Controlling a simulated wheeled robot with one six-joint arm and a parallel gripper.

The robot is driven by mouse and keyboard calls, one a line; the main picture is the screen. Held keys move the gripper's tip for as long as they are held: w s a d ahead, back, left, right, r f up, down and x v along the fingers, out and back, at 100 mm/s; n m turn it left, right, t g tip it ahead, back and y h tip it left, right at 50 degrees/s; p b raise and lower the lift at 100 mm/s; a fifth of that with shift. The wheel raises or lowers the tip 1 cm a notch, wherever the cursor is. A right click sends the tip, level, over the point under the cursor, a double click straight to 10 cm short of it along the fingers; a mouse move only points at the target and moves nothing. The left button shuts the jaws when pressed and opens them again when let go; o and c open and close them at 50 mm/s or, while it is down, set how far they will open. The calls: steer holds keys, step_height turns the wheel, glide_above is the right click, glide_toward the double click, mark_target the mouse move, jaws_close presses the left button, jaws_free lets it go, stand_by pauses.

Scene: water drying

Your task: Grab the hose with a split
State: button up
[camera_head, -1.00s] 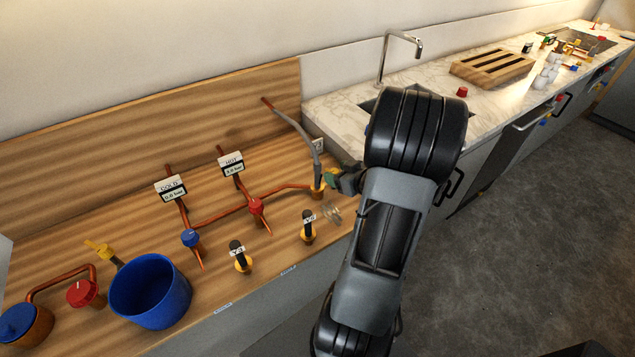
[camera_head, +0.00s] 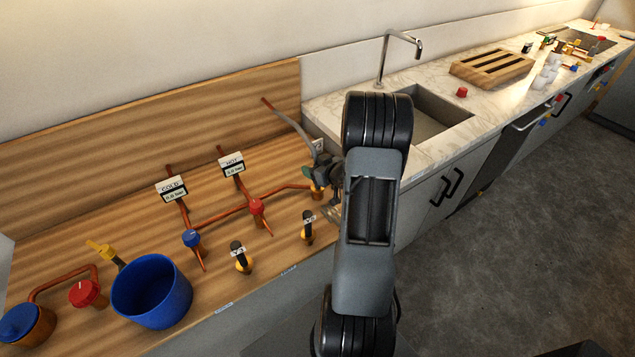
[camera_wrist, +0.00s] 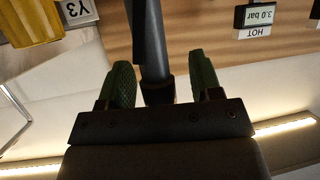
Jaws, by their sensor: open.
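The grey hose (camera_head: 291,124) curves from the copper pipe end at the back of the wooden bench down toward a brass fitting. Its lower part is hidden behind my gripper in the head view. I cannot make out a split in it. My gripper (camera_head: 321,164) is at the lower part of the hose. In the wrist view the hose (camera_wrist: 150,42) runs between the two green fingers of my gripper (camera_wrist: 162,82). The fingers are open on either side of it, with a visible gap to the right one.
A brass fitting (camera_head: 317,193) stands below my gripper. Copper pipes with a red valve (camera_head: 256,206) and a blue valve (camera_head: 191,238) lie to the left. A blue bucket (camera_head: 150,292) stands at the front left. The sink (camera_head: 432,115) is behind my arm.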

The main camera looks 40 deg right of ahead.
steer(key=shift+w+f, duration=0.1)
steer(key=shift+w, duration=0.05)
steer(key=shift+c, duration=0.4)
jaws_close()
